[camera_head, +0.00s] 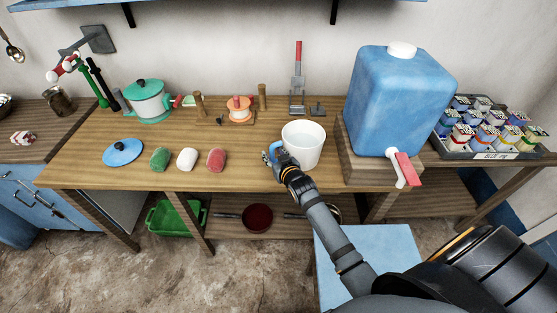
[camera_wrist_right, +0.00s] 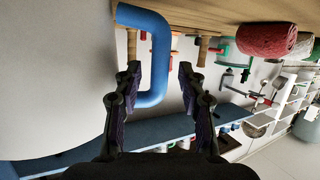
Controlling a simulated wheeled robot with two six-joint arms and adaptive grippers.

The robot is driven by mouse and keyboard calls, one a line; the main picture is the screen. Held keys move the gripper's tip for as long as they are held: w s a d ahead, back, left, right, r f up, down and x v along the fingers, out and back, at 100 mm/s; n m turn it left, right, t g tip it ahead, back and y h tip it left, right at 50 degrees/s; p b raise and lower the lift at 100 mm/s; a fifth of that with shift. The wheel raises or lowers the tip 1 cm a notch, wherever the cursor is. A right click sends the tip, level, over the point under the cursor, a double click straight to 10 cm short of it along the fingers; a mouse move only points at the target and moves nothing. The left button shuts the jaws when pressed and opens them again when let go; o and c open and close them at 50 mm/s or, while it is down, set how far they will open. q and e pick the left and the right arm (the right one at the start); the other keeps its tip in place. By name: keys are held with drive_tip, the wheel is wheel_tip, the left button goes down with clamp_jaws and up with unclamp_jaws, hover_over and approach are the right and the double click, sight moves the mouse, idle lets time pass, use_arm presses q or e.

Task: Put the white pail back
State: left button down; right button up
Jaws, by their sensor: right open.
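The white pail (camera_head: 303,146) stands upright on the wooden counter, left of the big blue water container. A blue handle (camera_head: 273,152) sticks out from its left side. My right gripper (camera_head: 281,164) is at the pail's near left side, at the handle. In the right wrist view the blue handle (camera_wrist_right: 160,50) lies between the two fingers of my open right gripper (camera_wrist_right: 160,78), with gaps beside it. I cannot tell whether a finger touches it. My left gripper is not in view.
The blue container (camera_head: 396,100) with a red-handled tap stands on a wooden block to the right. Red (camera_head: 217,160), white (camera_head: 187,159) and green (camera_head: 159,159) lumps lie left of the pail, near a blue lid (camera_head: 123,152). A teal-trimmed pot (camera_head: 147,103) stands behind.

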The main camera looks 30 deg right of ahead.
drive_tip(key=v, duration=1)
drive_tip(key=shift+s, duration=0.15)
drive_tip(key=shift+r, duration=0.15)
